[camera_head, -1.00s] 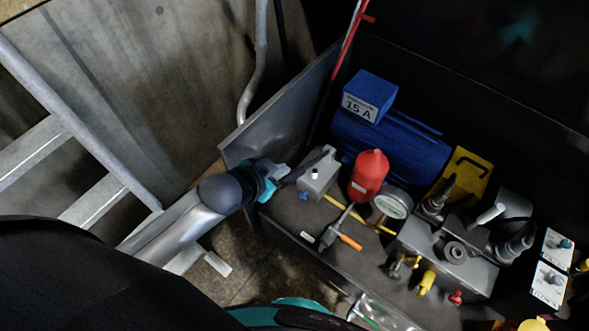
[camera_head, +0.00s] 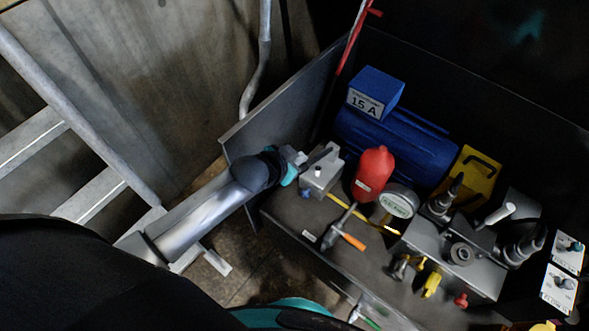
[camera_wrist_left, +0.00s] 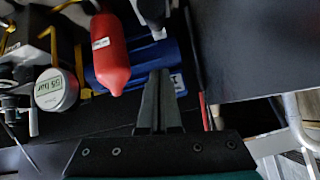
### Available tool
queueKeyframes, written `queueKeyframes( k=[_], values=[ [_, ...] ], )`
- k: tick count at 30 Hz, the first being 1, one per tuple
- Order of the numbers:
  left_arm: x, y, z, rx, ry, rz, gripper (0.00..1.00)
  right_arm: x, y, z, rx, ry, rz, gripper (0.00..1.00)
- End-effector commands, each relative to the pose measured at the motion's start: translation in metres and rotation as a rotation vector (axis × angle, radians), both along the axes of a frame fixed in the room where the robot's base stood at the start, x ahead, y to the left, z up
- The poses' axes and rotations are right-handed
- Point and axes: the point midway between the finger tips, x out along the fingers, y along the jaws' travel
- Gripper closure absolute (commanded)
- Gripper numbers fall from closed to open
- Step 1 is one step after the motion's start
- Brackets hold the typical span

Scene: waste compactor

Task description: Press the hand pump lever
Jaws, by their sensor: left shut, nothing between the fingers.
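My left gripper (camera_head: 318,157) comes in from the left over the tank top. Its long dark fingers are shut and empty, with their tips over or beside a small grey block (camera_head: 315,183). Contact cannot be told. In the left wrist view the closed fingers (camera_wrist_left: 158,90) point up the picture, just right of a red vessel (camera_wrist_left: 112,50). I cannot tell for sure which part is the hand pump lever. My right gripper is not in view.
A blue motor (camera_head: 400,145) lies behind the red vessel. A round gauge (camera_head: 397,202) stands to its right, and a grey valve block (camera_head: 460,262) with black fittings further right. A metal side panel (camera_head: 285,105) rises at the left, beside a ladder (camera_head: 78,130).

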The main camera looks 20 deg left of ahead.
Motion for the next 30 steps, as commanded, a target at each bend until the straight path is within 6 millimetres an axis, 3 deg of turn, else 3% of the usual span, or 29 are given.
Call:
queueKeyframes(
  k=[3, 10, 30],
  values=[
    [0.015, -0.005, -0.016, -0.001, 0.000, 0.001, 1.00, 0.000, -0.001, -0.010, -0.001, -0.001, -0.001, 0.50],
    [0.001, 0.007, -0.042, 0.001, 0.003, -0.001, 1.00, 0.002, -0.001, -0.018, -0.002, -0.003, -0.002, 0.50],
    [-0.004, 0.011, -0.052, -0.005, -0.011, 0.000, 1.00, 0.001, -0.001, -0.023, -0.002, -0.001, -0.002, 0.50]
  ],
)
